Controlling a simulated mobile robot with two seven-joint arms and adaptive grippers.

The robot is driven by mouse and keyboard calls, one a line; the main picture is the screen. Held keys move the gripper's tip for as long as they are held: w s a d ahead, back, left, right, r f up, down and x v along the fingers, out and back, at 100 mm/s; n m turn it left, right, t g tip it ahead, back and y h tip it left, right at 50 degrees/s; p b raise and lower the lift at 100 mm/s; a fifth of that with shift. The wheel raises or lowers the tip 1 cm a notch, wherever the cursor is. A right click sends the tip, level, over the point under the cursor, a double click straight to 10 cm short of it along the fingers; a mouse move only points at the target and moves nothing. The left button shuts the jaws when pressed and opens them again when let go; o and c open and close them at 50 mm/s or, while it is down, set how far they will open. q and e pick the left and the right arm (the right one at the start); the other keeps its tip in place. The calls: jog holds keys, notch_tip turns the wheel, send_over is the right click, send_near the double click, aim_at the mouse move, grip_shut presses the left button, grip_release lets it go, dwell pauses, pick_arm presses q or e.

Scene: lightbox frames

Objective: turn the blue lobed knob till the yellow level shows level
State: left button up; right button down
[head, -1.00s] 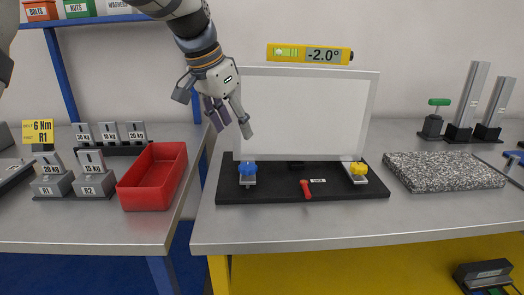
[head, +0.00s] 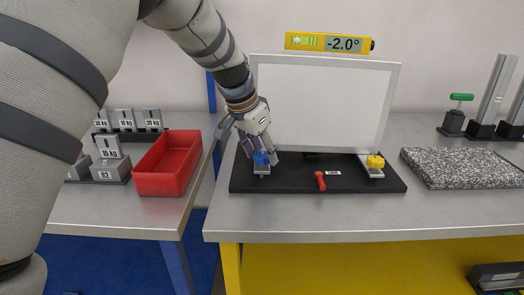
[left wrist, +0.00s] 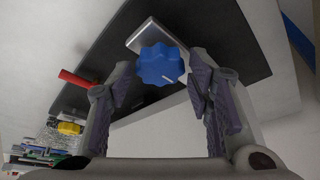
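The blue lobed knob (head: 261,158) sits at the front left of the black base, below the white panel (head: 322,103). In the left wrist view the blue knob (left wrist: 160,64) shows a white mark on its face. My left gripper (head: 258,152) is at the knob in the head view. In the left wrist view its fingers (left wrist: 163,85) are open, with the knob ahead between them and a gap on both sides. The yellow level (head: 329,43) on top of the panel reads -2.0°. My right gripper is not in view.
A yellow knob (head: 375,162) and a red-handled lever (head: 320,180) are on the same black base (head: 290,184). A red bin (head: 168,163) stands to the left, a granite slab (head: 462,168) to the right. The front strip of the grey table is clear.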

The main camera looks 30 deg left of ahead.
pick_arm(q)
jog(key=c, duration=0.7)
jog(key=shift+n, duration=0.3)
